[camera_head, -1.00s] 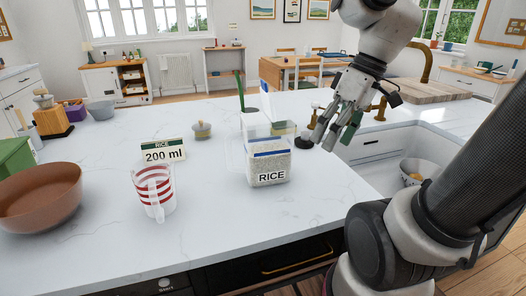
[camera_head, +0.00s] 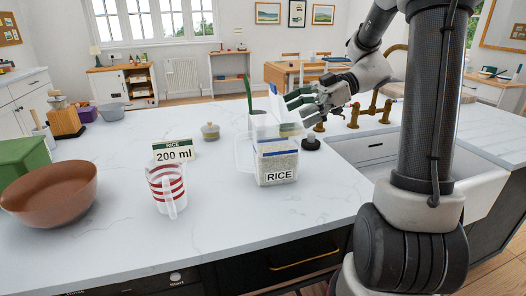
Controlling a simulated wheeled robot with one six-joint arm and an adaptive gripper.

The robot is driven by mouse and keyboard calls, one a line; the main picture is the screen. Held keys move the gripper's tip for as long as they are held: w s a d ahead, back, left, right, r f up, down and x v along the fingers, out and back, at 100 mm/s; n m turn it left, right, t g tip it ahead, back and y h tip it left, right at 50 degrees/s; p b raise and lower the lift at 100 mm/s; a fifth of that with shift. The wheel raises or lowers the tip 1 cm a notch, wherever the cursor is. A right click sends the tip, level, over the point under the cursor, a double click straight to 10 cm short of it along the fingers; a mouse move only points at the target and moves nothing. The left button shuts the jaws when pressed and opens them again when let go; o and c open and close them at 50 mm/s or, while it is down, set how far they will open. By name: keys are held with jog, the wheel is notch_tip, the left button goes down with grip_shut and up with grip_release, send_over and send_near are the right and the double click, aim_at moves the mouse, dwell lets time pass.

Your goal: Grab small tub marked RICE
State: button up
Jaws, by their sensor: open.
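The clear tub marked RICE (camera_head: 277,164) stands upright on the white counter, right of centre, with pale grains inside and a blue band near its top. My gripper (camera_head: 290,103) is open, above and just behind the tub in the picture, with its fingers pointing left. It looks empty. Its fingers overlap a pale upright item (camera_head: 262,122) behind the tub. I cannot tell whether they touch it.
A brown bowl (camera_head: 48,195) is at far left. The sink (camera_head: 375,150) lies right. The front counter is clear.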

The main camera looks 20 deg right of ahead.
aim_at(268, 119)
jog(key=x, duration=0.8)
jog(key=shift+a+r, duration=0.1)
jog(key=shift+r, duration=0.15)
